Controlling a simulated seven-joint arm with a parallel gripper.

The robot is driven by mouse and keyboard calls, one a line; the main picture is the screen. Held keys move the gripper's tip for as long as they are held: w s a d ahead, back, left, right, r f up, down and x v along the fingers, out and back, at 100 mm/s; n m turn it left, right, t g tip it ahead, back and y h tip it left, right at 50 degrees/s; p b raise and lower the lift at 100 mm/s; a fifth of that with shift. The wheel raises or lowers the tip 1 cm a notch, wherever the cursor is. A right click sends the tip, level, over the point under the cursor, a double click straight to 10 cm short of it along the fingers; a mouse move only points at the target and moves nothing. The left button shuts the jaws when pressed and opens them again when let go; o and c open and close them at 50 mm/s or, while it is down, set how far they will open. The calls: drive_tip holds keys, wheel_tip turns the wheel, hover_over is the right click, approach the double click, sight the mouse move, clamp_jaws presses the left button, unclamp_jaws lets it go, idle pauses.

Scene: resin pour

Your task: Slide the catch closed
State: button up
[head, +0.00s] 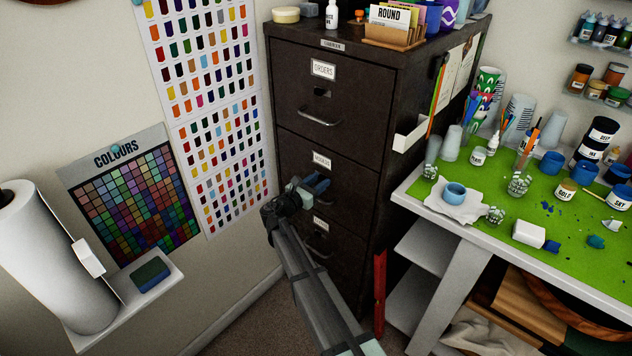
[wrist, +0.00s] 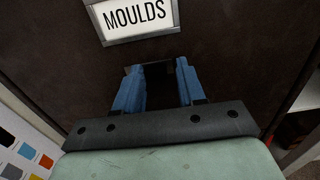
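The dark brown filing cabinet (head: 340,60) stands in the middle of the head view. Its second drawer carries a white MOULDS label (wrist: 136,18), which also shows small in the head view (head: 321,160). My gripper (head: 319,183) is at this drawer's front, just below the label. In the wrist view my gripper (wrist: 158,67) has its two blue fingers apart, one on each side of a dark recess (wrist: 160,86). The catch itself is mostly hidden there by the fingers, and its position is unclear. I cannot tell whether the fingers touch the drawer front.
The ORDERS drawer (head: 290,85) above has a bar handle (head: 320,118) and a small catch (head: 323,92). A cluttered green-topped workbench (head: 410,197) stands on the right. A wall shelf with a white roll (head: 50,265) is on the left. A red upright piece (head: 380,290) stands beside the cabinet.

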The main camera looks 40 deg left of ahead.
drive_tip(key=shift+o, duration=1.3)
drive_tip(key=s, duration=1.3)
drive_tip(key=shift+s, duration=0.4)
